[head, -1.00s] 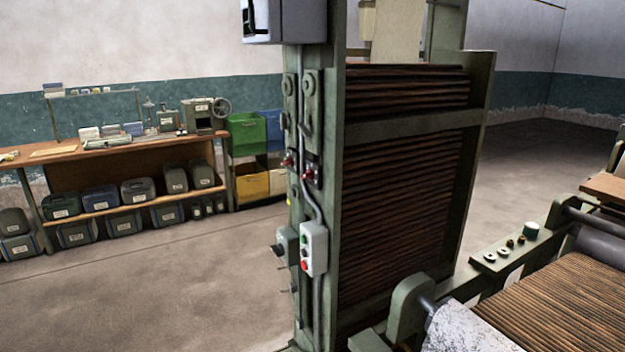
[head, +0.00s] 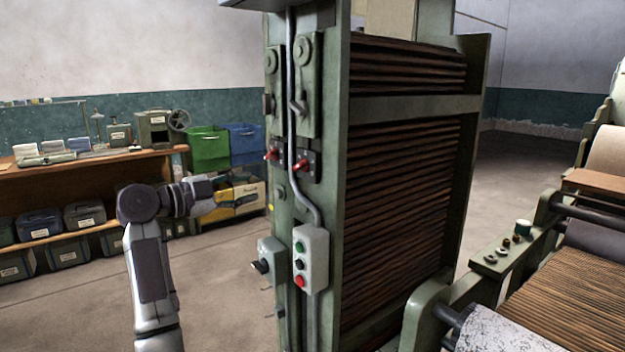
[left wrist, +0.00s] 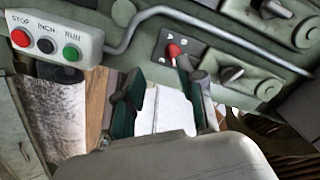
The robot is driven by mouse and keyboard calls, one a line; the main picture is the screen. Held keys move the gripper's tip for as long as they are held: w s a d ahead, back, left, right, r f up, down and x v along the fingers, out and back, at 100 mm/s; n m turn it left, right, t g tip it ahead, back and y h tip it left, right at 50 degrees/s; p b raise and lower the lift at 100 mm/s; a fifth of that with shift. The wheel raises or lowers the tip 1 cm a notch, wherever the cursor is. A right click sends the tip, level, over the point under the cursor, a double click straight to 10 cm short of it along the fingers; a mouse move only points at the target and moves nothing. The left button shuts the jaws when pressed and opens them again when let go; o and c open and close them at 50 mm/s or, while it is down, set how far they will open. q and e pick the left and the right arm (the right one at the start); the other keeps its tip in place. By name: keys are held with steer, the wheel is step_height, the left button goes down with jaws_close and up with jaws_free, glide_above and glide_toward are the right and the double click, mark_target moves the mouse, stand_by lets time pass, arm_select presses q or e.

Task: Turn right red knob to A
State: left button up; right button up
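The right red knob (head: 300,165) sits on a black plate (head: 313,172) on the green machine post, just right of the grey conduit. The left wrist view also shows the right red knob (left wrist: 174,50), beyond the fingers and a little above the gap between them. Small white marks on its plate are too small to read. The left red knob (head: 271,155) is on the other side of the conduit. My left gripper (head: 250,193) is left of the post, apart from both knobs. Its fingers (left wrist: 163,103) are spread and empty. My right gripper is not in view.
A push-button box (head: 310,258) hangs on the post below the knobs; a switch box (head: 270,262) is beside it. A metal lever (head: 298,107) and the conduit (head: 294,150) are close to the right knob. Rollers (head: 485,328) stand at right.

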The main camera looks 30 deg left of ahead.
mark_target(296, 166)
arm_select(q)
steer(key=shift+m+h, duration=0.4)
steer(key=shift+m, duration=0.4)
steer(key=w+d+r+p, duration=0.1)
steer(key=w, duration=0.2)
steer(key=w+d+r+p, duration=0.1)
steer(key=w+d, duration=0.1)
steer(key=w, duration=0.1)
steer(key=w+d+r+p, duration=0.1)
steer(key=w+d, duration=0.1)
steer(key=w, duration=0.2)
steer(key=shift+d+p, duration=0.2)
steer(key=shift+p, duration=0.1)
steer(key=shift+w+d+f, duration=0.15)
steer(key=shift+w+d, duration=0.1)
steer(key=shift+w, duration=0.45)
steer(key=shift+c, duration=0.3)
jaws_close()
